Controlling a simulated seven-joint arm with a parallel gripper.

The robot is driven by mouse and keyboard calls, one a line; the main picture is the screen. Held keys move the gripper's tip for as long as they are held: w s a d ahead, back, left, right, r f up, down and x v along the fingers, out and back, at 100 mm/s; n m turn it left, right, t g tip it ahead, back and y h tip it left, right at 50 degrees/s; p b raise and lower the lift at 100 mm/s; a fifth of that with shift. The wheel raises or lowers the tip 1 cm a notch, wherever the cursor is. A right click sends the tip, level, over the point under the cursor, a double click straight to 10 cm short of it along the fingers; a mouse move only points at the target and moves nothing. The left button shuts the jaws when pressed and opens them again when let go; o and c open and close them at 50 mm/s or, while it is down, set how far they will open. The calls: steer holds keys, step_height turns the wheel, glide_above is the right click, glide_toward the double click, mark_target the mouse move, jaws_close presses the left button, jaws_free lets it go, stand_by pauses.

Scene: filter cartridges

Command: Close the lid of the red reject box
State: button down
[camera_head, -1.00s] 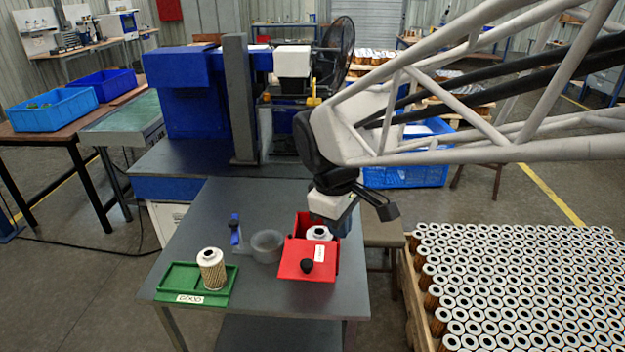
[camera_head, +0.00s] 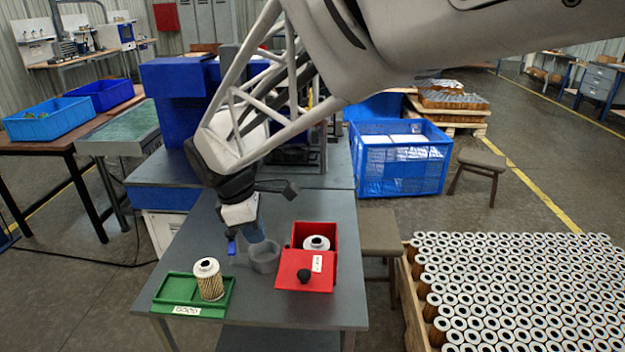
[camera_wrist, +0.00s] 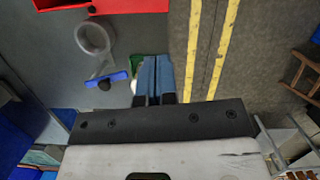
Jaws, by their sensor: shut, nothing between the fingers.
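The red reject box (camera_head: 331,240) stands on the grey table, open at the top. A white-capped filter cartridge (camera_head: 316,243) shows inside it. My gripper (camera_head: 259,238) is shut and empty, to the left of the box and behind the grey ring, apart from the lid. In the wrist view, the shut blue fingers (camera_wrist: 155,62) point over the table edge, and part of the red box (camera_wrist: 140,5) shows at the top left.
A grey ring (camera_head: 265,262) stands just left of the box, with a blue piece (camera_head: 231,247) beside it. A green tray (camera_head: 222,302) at the front left holds an upright filter cartridge (camera_head: 209,281). A stool (camera_head: 380,232) and pallet of cartridges (camera_head: 520,290) are right of the table.

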steer(key=shift+f, duration=0.15)
glide_above(298, 281)
steer(key=a, duration=0.4)
steer(key=x, duration=0.3)
steer(key=a+x, duration=0.1)
steer(key=x, duration=0.2)
steer(key=s+x, duration=0.1)
steer(key=x, duration=0.2)
steer(key=shift+a+f, duration=0.25)
steer(key=shift+f, duration=0.25)
steer(key=shift+w+d+f, duration=0.15)
steer(key=shift+d, duration=0.7)
steer(key=shift+d, duration=0.1)
steer(key=shift+d+n, duration=0.2)
steer(key=shift+n, duration=0.1)
